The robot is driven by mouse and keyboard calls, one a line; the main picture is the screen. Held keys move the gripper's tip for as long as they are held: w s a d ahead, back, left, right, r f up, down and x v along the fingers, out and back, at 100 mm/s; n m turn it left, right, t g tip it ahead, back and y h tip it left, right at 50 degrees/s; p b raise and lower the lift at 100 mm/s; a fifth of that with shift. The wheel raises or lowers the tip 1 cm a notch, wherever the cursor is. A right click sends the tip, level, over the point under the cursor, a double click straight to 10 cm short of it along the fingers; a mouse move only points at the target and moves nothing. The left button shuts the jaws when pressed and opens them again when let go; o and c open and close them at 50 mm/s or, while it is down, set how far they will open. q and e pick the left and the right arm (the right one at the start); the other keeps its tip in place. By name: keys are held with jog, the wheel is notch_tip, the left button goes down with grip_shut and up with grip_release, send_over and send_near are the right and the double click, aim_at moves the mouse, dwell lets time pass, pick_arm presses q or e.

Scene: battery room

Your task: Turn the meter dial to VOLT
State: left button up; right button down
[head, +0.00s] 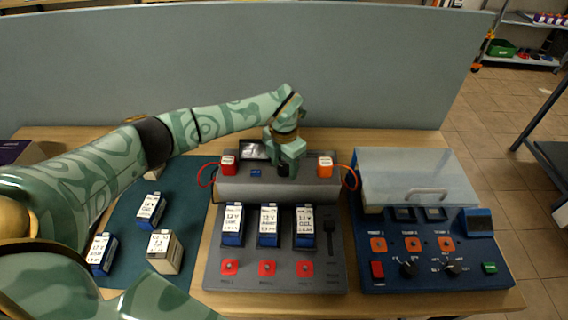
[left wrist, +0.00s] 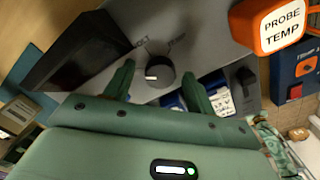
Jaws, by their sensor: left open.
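The meter dial (left wrist: 160,72) is a round black knob with a white mark on the sloped grey meter panel (left wrist: 205,30). Its white mark points to the left in the left wrist view. Two small printed labels stand above the dial there; the left one seems to read VOLT (left wrist: 140,42), the other is blurred. My left gripper (left wrist: 158,74) is open, with one finger on each side of the dial; I cannot tell whether they touch it. In the head view my left gripper (head: 285,163) comes down over the meter and mostly hides the dial.
A red probe block (head: 228,165) and an orange probe block (head: 325,167) flank the dial. Labelled batteries (head: 268,226) stand in the grey tester; others rest on the teal mat (head: 185,270). A blue console (head: 440,275) with a clear lid is at right. A partition (head: 400,80) stands behind.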

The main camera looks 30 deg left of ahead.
pick_arm(q)
jog(key=shift+c, duration=0.2)
jog(key=c, duration=0.9)
jog(key=shift+m, duration=0.4)
jog(key=m+p, duration=0.1)
jog(key=m, duration=0.2)
jog(key=shift+r+m, duration=0.1)
jog(key=shift+m, duration=0.3)
jog(key=m, duration=0.6)
jog(key=shift+p, duration=0.35)
jog(key=o, duration=0.9)
